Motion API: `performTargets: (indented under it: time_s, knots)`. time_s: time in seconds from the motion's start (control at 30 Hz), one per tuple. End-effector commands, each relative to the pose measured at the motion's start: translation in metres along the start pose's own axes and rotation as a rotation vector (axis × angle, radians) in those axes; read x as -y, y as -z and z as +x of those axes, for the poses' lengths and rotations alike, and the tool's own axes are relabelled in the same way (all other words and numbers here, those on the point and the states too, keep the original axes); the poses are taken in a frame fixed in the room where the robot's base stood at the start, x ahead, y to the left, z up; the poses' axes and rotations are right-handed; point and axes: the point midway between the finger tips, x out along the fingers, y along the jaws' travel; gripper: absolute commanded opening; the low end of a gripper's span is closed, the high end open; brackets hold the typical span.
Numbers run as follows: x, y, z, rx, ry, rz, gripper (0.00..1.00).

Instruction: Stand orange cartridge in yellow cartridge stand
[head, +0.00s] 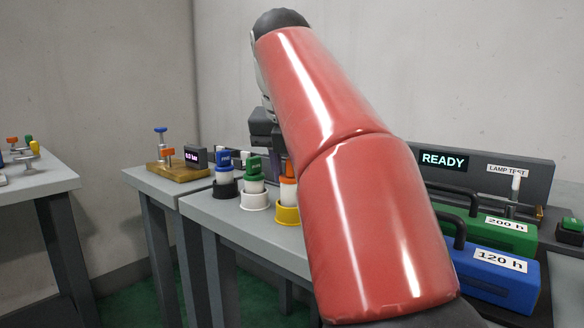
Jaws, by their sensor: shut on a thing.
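The orange cartridge (289,190) is upright at the yellow cartridge stand (287,214) on the grey bench. Its lower end meets the stand's ring; I cannot tell if it is fully seated. My gripper (279,151) is directly above, pointing down, and is shut on the orange cartridge's top. My red arm hides the right side of the cartridge, part of the stand and most of the fingers.
A green cartridge (254,176) in a white stand (254,200) and a blue cartridge (224,169) in a black stand (225,188) stand close on the left. Green (500,231) and blue (500,275) cases and a READY panel (445,160) are at right.

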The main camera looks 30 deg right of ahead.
Motion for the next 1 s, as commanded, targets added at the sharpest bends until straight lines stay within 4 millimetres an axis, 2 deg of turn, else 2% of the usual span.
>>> performTargets:
  time_s: [0.77,0.8,0.97,1.0]
  knots:
    - [0.0,0.005,0.012,0.0,0.0,0.0,0.12]
    - [0.0,0.005,0.012,0.0,0.0,0.0,0.38]
    - [0.0,0.005,0.012,0.0,0.0,0.0,0.59]
    - [0.0,0.005,0.013,0.0,0.0,0.0,0.59]
